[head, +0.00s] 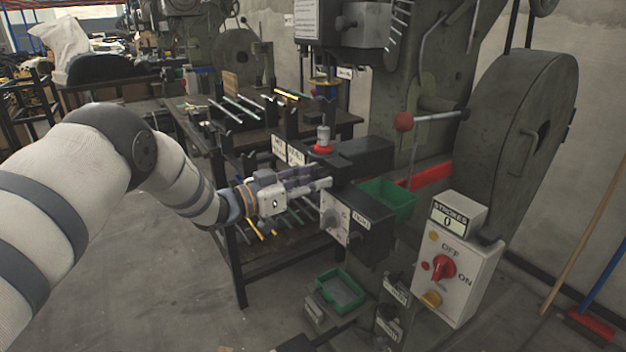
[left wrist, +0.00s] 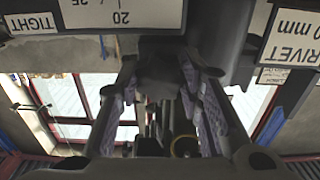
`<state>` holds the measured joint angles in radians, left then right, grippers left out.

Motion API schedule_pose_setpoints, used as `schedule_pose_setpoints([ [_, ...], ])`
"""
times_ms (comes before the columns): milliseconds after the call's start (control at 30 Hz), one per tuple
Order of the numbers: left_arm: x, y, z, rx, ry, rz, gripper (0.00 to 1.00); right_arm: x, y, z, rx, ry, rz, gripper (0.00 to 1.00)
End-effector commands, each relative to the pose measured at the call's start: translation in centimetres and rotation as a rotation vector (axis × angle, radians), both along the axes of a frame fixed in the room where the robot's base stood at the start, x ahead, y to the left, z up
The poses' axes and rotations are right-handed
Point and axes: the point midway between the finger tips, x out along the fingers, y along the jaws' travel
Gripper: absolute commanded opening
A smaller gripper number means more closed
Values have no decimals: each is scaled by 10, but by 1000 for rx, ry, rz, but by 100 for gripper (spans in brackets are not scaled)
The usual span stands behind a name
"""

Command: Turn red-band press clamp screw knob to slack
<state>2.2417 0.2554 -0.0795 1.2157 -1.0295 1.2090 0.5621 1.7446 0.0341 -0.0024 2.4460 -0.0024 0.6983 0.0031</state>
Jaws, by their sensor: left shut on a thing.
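The press with the red band (head: 323,149) around its ram stands in the middle of the head view. My left gripper (head: 326,182) reaches in from the left, level with the front of the press bed (head: 362,158). In the left wrist view my left gripper (left wrist: 165,85) has its two padded fingers on either side of a dark knob (left wrist: 168,62), and is shut on it. The fingers hide most of the knob, so its turn angle is unclear. A label reading TIGHT (left wrist: 32,23) shows beside it. My right gripper is not in view.
A dial box (head: 355,222) sits just below and right of the gripper. A control box (head: 456,268) shows STROKES 0. A rack table (head: 238,270) stands behind my forearm.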

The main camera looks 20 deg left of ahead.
Motion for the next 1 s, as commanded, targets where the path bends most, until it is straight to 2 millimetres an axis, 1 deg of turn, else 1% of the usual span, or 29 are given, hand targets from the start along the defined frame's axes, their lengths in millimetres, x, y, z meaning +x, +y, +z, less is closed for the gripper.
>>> schedule_pose_setpoints([
  [533,0,0,0,-19,15,0,6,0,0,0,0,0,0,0],
  [567,0,0,0,-19,15,0,36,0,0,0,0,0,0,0],
  [600,0,0,0,-19,15,0,45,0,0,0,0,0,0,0],
  [633,0,0,0,-19,15,0,52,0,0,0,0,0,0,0],
  [667,0,0,0,-19,15,0,54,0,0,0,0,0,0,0],
  [933,-1,1,0,-19,15,1,54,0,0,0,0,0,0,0],
  [1000,-5,5,0,-18,16,2,54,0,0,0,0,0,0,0],
])
